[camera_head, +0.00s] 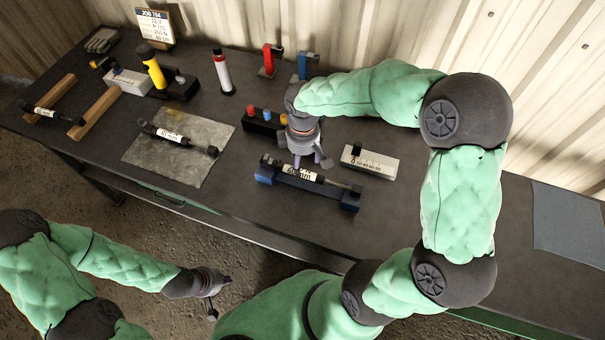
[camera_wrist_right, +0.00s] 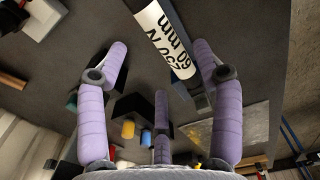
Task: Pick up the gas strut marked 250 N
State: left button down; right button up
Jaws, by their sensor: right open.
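A gas strut (camera_head: 300,172) with a white label lies across a blue cradle (camera_head: 263,179) near the front of the bench. In the right wrist view the label (camera_wrist_right: 164,38) appears to read 250 N and 60 mm. My right gripper (camera_head: 306,160) is open just above this strut, its purple fingers spread; the label lies beyond the fingertips in the wrist view. A second strut (camera_head: 168,134) lies on a grey mat (camera_head: 150,157), and a third (camera_head: 45,111) rests across two wooden blocks; their labels are too small to read. My left gripper (camera_head: 213,295) hangs in front of the bench.
A job card (camera_head: 155,26) stands at the back. A block with coloured buttons (camera_head: 262,120) sits just behind the cradle, and a pale box (camera_head: 370,162) stands to its right. Yellow, white, red and blue items stand along the back. The bench's right part is mostly clear beside a grey cloth (camera_head: 568,220).

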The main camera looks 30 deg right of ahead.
aim_at(310, 177)
jog(key=f+b, duration=0.1)
jog(key=f, duration=0.4)
jog(key=shift+s+b, duration=0.2)
jog(key=shift+b, duration=0.1)
grip_shut()
